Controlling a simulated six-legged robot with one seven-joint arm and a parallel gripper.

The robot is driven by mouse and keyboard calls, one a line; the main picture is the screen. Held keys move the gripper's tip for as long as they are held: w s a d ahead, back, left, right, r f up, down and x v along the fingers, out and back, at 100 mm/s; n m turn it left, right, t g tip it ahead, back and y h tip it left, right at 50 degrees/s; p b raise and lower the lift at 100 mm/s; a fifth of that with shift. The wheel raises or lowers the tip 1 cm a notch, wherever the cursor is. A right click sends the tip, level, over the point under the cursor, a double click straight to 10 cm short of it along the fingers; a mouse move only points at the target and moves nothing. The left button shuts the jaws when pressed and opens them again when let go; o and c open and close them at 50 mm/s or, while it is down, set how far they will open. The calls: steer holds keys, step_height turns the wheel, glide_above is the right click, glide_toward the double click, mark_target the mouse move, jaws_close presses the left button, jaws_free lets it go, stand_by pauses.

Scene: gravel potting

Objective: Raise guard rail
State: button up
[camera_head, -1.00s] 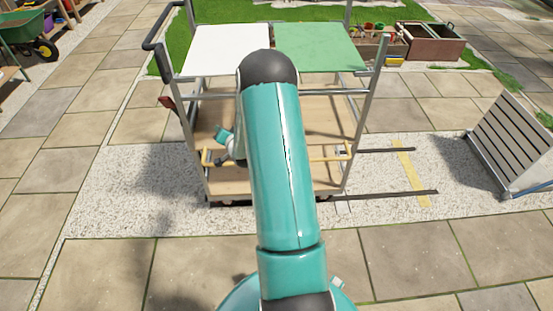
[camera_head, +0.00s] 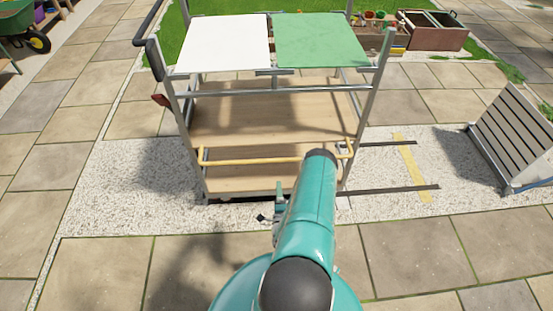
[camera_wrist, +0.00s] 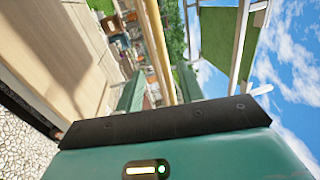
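The guard rail is a thin yellow bar (camera_head: 245,162) across the near side of a metal trolley, level with its lower wooden shelf. Its ends meet the trolley's posts. My arm's elbow hides a little of its right part in the head view. In the wrist view the rail (camera_wrist: 159,48) runs up between my two teal fingers, which are apart. My gripper (camera_wrist: 158,92) is open and holds nothing. In the head view my gripper (camera_head: 270,214) is small and partly hidden by my arm, in front of and below the rail; the exact gap is unclear.
The trolley has a white panel (camera_head: 225,43) and a green panel (camera_head: 320,41) on top, with wooden shelves (camera_head: 240,110) below. Dark floor strips (camera_head: 390,188) lie to its right. A slatted panel (camera_head: 513,140) stands at far right. Paving in front is clear.

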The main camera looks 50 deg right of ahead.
mark_target(277, 159)
steer(key=x, duration=1.3)
steer(key=shift+w+d+r, duration=0.15)
steer(key=shift+d, duration=0.05)
steer(key=shift+c, duration=0.2)
jaws_close()
